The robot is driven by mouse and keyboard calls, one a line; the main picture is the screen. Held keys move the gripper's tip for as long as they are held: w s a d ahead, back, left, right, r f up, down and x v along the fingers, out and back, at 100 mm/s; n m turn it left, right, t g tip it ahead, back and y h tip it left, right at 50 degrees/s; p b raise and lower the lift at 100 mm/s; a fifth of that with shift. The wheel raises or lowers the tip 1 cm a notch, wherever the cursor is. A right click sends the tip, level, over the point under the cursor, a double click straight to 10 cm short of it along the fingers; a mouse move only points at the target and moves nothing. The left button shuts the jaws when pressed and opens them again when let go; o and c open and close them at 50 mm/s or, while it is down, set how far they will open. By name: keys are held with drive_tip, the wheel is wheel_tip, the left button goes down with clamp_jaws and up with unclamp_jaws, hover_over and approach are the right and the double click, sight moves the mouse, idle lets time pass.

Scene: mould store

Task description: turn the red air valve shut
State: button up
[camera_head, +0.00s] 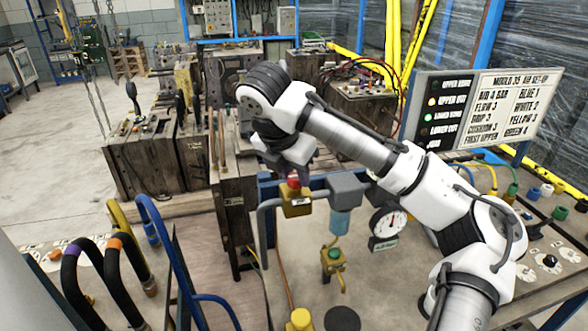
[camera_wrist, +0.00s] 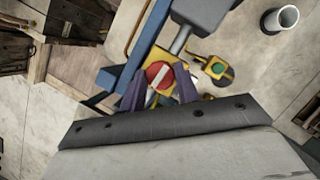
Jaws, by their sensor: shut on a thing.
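The red air valve (camera_head: 293,181) sits on a yellow block (camera_head: 295,204) on the pipe, at the left of the bench panel. In the wrist view its round red knob (camera_wrist: 154,71) with a pale bar across it lies between the fingers. My gripper (camera_wrist: 158,84) has its two purple fingers shut on the red knob, one on each side. In the head view my gripper (camera_head: 296,174) reaches down onto the valve from above, and my wrist hides part of the fingers.
A grey filter unit with a blue bowl (camera_head: 340,222), a pressure gauge (camera_head: 389,222) and a small yellow valve with a green knob (camera_head: 334,257) are close by on the right. Blue and black hoses (camera_head: 112,265) rise at the left. A signboard (camera_head: 490,105) stands behind my arm.

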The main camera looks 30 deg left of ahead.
drive_tip(key=m+h+p, duration=0.1)
drive_tip(key=m+p, duration=0.1)
drive_tip(key=shift+r+m+p, duration=0.2)
drive_tip(key=shift+m+p, duration=0.1)
drive_tip(key=shift+m, duration=0.1)
drive_tip(key=m+h, duration=0.1)
drive_tip(key=m, duration=0.1)
drive_tip(key=m+g+h, duration=0.1)
drive_tip(key=m, duration=0.2)
drive_tip(key=shift+w+a+f+m, duration=0.1)
drive_tip(key=shift+a+f+m, duration=0.1)
drive_tip(key=shift+m, duration=0.1)
drive_tip(key=m+g+h, duration=0.1)
drive_tip(key=m, duration=0.3)
drive_tip(key=shift+w, duration=0.1)
drive_tip(key=shift+w+a+m+g+h, duration=0.15)
drive_tip(key=shift+m+g, duration=0.35)
drive_tip(key=shift+m, duration=0.7)
drive_tip(key=shift+s+d+m+g+h, duration=0.15)
drive_tip(key=shift+m+g, duration=0.35)
drive_tip(key=shift+m, duration=0.7)
drive_tip(key=shift+w+a, duration=0.1)
drive_tip(key=o, duration=1)
